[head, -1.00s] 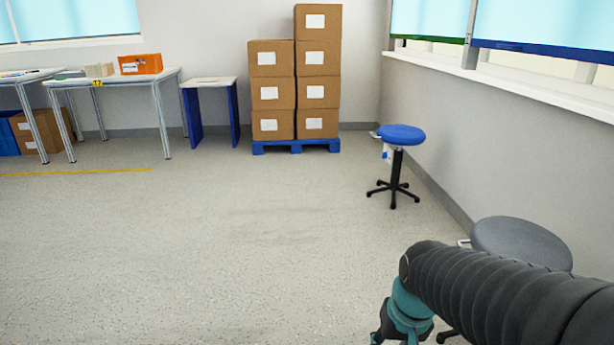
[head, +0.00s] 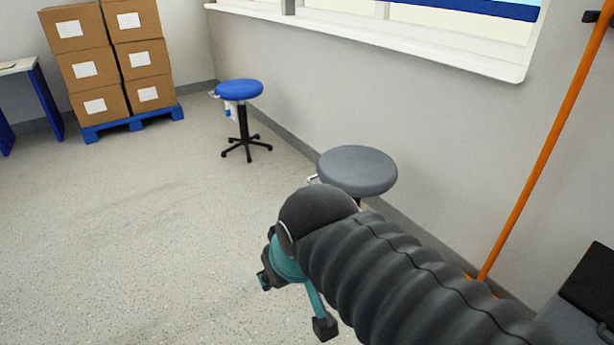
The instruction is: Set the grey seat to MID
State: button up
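The grey seat (head: 357,170) is a round stool top beside the right wall, in the middle of the head view. A small pale lever or bracket (head: 313,179) sticks out at its left edge. Its post and base are mostly hidden behind my arm. No switch positions or MID marking can be made out. My gripper (head: 296,303), teal with dark fingertips, is in front of the seat and lower in the picture, apart from it. Its fingers look spread, with floor showing between them, and I see nothing held.
A blue stool (head: 239,89) with a white box under its seat stands farther back along the wall. Stacked cartons (head: 108,55) sit on a blue pallet (head: 133,123) at back left. An orange pole (head: 545,150) leans at right. Floor at left is clear.

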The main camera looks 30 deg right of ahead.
aim_at(361, 171)
jog(key=k, duration=0.45)
jog(key=z, duration=0.6)
jog(key=i, duration=0.45)
jog(key=z, duration=0.3)
